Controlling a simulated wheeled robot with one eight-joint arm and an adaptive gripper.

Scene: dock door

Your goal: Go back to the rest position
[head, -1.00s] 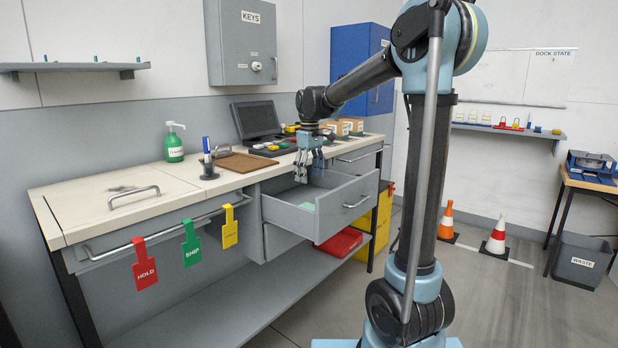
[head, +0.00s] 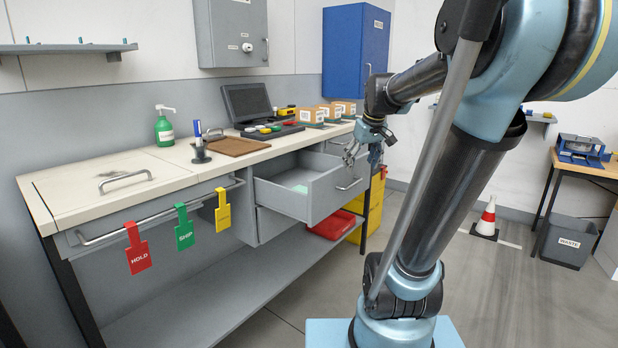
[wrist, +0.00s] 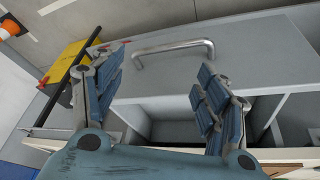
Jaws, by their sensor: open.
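My gripper (head: 364,158) is open and empty. In the head view it hangs above the front right corner of the open drawer (head: 284,197). In the wrist view the two blue padded fingers of my gripper (wrist: 158,95) are spread wide. The drawer front (wrist: 230,55) with its bar handle (wrist: 172,50) lies beyond them. The drawer is pulled out of the bench, and a pale green item (head: 300,189) lies inside it. My arm is bent over and crosses the right side of the head view.
The bench top (head: 100,180) carries a green bottle (head: 165,127), a pen in a holder (head: 200,140), a brown board (head: 236,146), a monitor and small boxes (head: 312,115). Tags hang from the front rail. A cone (head: 487,217) and a waste bin (head: 570,242) stand right. Floor between is clear.

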